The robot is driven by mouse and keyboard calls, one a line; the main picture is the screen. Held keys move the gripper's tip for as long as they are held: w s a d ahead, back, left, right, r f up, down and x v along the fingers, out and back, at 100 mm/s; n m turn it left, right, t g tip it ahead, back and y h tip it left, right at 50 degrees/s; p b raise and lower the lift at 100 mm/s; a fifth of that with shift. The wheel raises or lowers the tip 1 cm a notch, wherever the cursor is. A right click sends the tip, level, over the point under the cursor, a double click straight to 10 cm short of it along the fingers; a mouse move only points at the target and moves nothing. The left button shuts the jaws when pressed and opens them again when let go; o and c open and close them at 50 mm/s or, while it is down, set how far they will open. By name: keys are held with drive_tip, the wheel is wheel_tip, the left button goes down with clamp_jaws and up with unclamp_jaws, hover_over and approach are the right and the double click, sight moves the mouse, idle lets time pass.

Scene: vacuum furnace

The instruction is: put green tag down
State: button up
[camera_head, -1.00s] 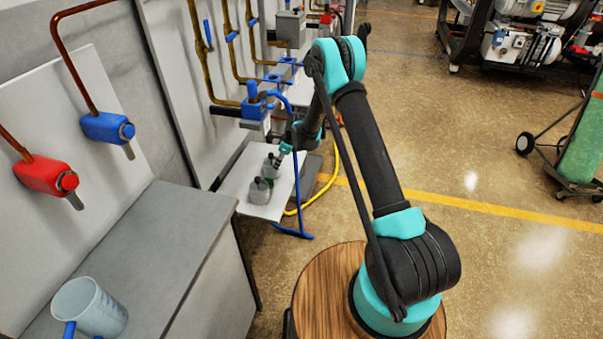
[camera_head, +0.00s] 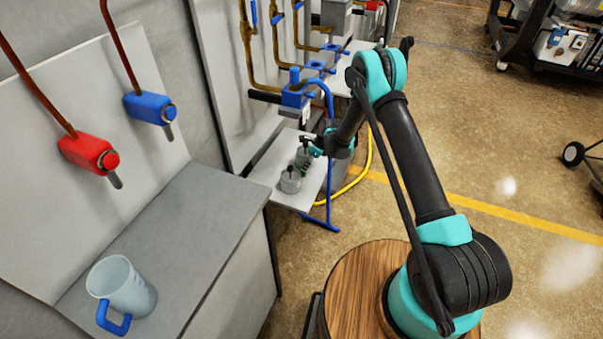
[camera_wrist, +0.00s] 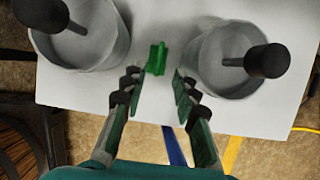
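The green tag (camera_wrist: 157,58) is on the white shelf (camera_wrist: 160,105) between two grey pots with black knobs, the left pot (camera_wrist: 88,48) and the right pot (camera_wrist: 215,82). My gripper (camera_wrist: 157,84) is open, with its fingers apart on either side below the tag in the wrist view. The fingers are empty and do not appear to touch the tag. In the head view my gripper (camera_head: 310,150) is over the shelf (camera_head: 318,180) at the pots; the tag is too small to make out there.
A blue valve (camera_head: 297,95) with a blue hose stands behind the shelf. A yellow hose (camera_head: 362,178) runs on the floor. A grey counter with a clear blue-handled jug (camera_head: 122,287) is at left.

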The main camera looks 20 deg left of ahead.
sight(303, 175)
drive_tip(key=x, duration=0.4)
drive_tip(key=shift+s+a+f, duration=0.15)
drive_tip(key=shift+f, duration=0.05)
clamp_jaws()
